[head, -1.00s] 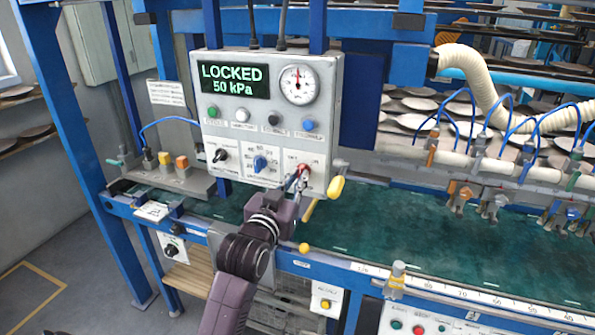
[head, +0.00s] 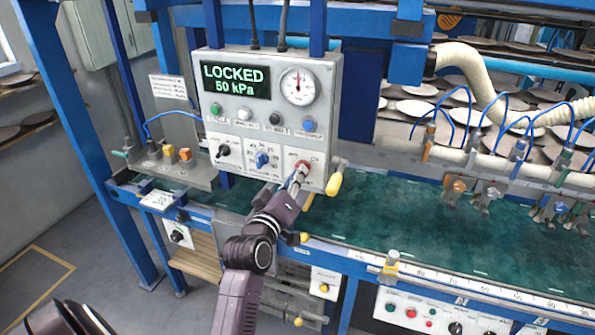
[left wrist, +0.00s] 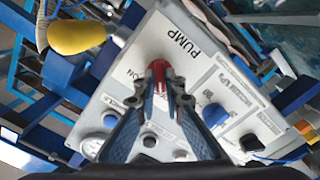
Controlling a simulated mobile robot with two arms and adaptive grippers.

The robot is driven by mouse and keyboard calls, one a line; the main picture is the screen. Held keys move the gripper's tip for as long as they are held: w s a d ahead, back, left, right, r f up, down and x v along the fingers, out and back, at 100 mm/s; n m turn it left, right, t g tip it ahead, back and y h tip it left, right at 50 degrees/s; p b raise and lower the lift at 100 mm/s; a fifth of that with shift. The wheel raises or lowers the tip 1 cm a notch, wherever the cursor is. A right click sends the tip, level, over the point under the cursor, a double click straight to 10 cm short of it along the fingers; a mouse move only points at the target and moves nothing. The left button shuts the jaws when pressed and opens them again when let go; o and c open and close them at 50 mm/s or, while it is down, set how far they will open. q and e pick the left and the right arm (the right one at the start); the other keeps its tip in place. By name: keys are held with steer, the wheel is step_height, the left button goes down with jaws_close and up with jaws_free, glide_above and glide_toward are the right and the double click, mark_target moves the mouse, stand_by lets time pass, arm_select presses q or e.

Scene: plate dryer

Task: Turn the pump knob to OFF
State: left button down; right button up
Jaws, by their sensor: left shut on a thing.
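The red pump knob (head: 304,165) is at the lower right of the grey control panel (head: 238,130). My left gripper (head: 300,174) reaches up to it from below, with its fingertips at the knob. In the left wrist view the red knob (left wrist: 158,67) sits between the tips of my left gripper (left wrist: 160,80), which is shut on it. The label PUMP (left wrist: 180,46) shows beside it. The fingers cover part of the knob, and I cannot tell which way it points. My right gripper is not in view.
The display (head: 236,82) reads LOCKED, 50 kPa. A blue knob (head: 262,160) and a black knob (head: 223,151) are left of the pump knob. A yellow handle (head: 334,184) sticks out close on its right. The green belt (head: 420,235) runs below.

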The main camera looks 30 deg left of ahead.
arm_select(q)
steer(key=shift+n, duration=0.4)
steer(key=c, duration=2)
jaws_free()
steer(key=v, duration=0.7)
steer(key=shift+s, duration=0.2)
steer(key=shift+f, duration=0.1)
